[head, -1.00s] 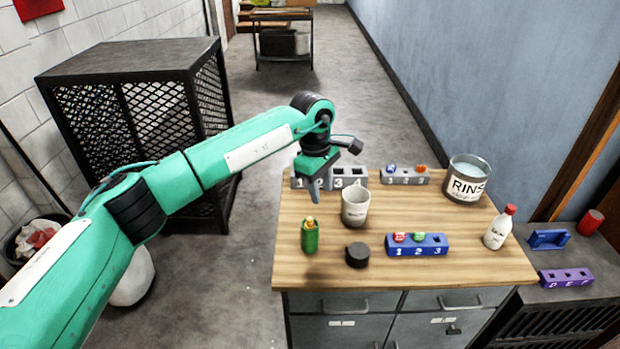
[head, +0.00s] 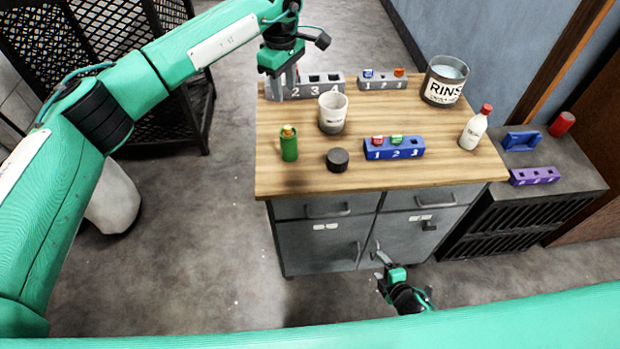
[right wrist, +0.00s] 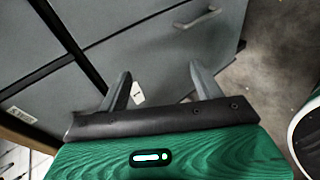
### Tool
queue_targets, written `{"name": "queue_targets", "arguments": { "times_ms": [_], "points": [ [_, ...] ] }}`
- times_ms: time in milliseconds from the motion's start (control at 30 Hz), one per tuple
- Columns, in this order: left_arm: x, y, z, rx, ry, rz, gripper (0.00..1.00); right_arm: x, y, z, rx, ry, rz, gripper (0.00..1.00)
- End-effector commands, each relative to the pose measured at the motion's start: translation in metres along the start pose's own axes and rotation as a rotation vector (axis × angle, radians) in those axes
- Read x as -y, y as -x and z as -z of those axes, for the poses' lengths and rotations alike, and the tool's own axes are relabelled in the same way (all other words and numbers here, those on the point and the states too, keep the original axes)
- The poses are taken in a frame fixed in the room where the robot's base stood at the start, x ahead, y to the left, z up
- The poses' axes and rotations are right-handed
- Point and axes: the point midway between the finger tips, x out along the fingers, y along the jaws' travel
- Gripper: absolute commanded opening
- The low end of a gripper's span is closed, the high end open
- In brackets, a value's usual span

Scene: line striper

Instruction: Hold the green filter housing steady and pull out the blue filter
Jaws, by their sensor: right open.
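The green filter housing (head: 289,147) is a small green cylinder standing upright at the left of the wooden worktop. A small orange-yellow piece (head: 287,130) shows at its top; I see no blue filter in it. My left gripper (head: 283,90) points down over the back left of the worktop, beside the grey numbered block, apart from the housing. Whether its fingers are open is unclear. My right gripper (head: 381,270) is low in front of the cabinet, below the worktop edge. In the right wrist view its fingers (right wrist: 162,85) are spread and empty, facing the grey cabinet front.
The worktop (head: 225,180) holds a white mug (head: 333,112), a black round knob (head: 337,160), a blue numbered block (head: 394,150), a grey numbered block (head: 325,90), a bottle (head: 475,128) and a rinse can (head: 443,85). Cabinet handles (head: 326,211) stick out in front.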

Motion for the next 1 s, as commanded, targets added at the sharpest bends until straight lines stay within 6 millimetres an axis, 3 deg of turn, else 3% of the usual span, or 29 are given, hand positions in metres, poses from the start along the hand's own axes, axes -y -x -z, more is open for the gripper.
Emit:
{"name": "queue_targets", "arguments": {
  "times_ms": [33, 200, 400, 500, 567, 700, 1000],
  "points": [
    [0.0, 0.0, 0.0, 0.0, 0.0, 0.0, 0.36, -0.032, 0.0, 0.006, -0.03, 0.103, -0.062, 0.67],
    [0.0, 0.0, 0.0, 0.0, 0.0, 0.0, 0.36, -0.129, 0.013, 0.037, -0.105, 0.474, -0.275, 0.67],
    [0.0, 0.0, 0.0, 0.0, 0.0, 0.0, 0.36, -0.226, 0.05, 0.083, -0.135, 0.908, -0.537, 0.67],
    [0.0, 0.0, 0.0, 0.0, 0.0, 0.0, 0.36, -0.266, 0.07, 0.112, -0.112, 1.123, -0.66, 0.67],
    [0.0, 0.0, 0.0, 0.0, 0.0, 0.0, 0.36, -0.283, 0.073, 0.13, -0.067, 1.239, -0.704, 0.67],
    [0.0, 0.0, 0.0, 0.0, 0.0, 0.0, 0.36, -0.303, 0.051, 0.168, 0.091, 1.435, -0.685, 0.67],
    [0.0, 0.0, 0.0, 0.0, 0.0, 0.0, 0.36, -0.327, 0.017, 0.221, 0.313, 1.655, -0.566, 0.67]
  ]
}}
